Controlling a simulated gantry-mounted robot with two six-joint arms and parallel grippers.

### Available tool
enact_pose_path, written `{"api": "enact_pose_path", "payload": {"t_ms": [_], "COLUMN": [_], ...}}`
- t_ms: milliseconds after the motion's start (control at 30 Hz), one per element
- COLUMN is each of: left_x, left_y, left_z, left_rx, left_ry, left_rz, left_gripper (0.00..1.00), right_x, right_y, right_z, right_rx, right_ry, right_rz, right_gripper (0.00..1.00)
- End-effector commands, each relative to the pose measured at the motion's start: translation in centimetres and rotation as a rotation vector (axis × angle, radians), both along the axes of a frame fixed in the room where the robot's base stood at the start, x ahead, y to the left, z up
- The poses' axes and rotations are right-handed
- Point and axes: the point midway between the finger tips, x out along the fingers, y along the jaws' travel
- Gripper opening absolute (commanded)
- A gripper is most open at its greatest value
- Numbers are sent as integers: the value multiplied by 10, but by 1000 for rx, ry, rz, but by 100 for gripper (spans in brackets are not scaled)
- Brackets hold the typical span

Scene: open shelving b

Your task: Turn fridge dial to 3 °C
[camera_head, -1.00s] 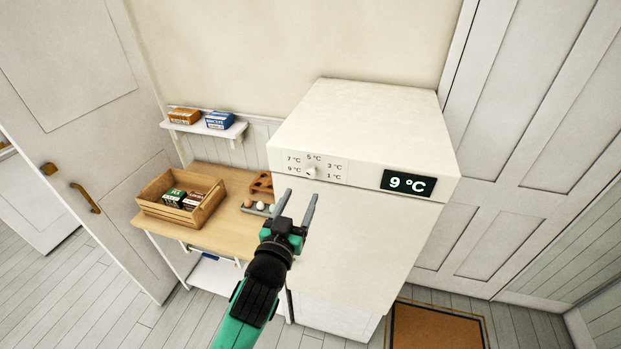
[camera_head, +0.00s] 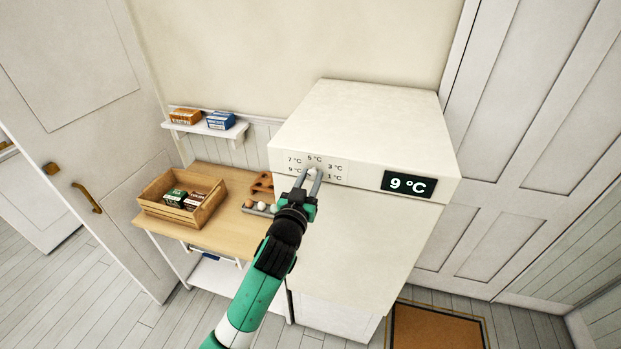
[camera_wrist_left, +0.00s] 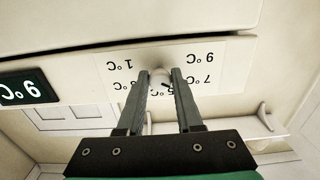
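The white fridge (camera_head: 365,235) has a small round dial (camera_wrist_left: 159,76) on its front top panel, ringed by printed marks from 1 °C to 9 °C. The display (camera_head: 408,184) reads 9 °C. My left gripper (camera_head: 310,172) reaches up to the panel from below. A dark mark shows on the dial's face. The fingers partly hide the dial and nearby marks. My right gripper is not in view.
Left of the fridge, a wooden table (camera_head: 228,232) holds a crate (camera_head: 154,208) with small boxes, and eggs (camera_head: 262,206) in a tray. A wall shelf (camera_head: 205,130) carries two boxes. A brown mat (camera_head: 436,327) lies on the floor at right.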

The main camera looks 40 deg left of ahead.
Motion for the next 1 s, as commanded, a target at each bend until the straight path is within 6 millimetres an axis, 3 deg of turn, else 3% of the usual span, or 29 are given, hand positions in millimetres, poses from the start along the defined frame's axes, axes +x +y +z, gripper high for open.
{"api": "enact_pose_path", "payload": {"t_ms": [33, 133, 567, 1000], "left_x": [0, 0, 0, 0], "left_y": [0, 0, 0, 0], "left_z": [0, 0, 1, 3], "left_rx": [0, 0, 37, 308], "left_ry": [0, 0, 18, 152], "left_rz": [0, 0, 0, 0], "left_gripper": [15, 0, 0, 0], "right_x": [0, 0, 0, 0], "right_y": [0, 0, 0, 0], "right_z": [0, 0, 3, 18], "right_rx": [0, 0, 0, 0], "right_ry": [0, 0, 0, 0], "right_rz": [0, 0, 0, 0], "right_gripper": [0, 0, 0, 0]}}
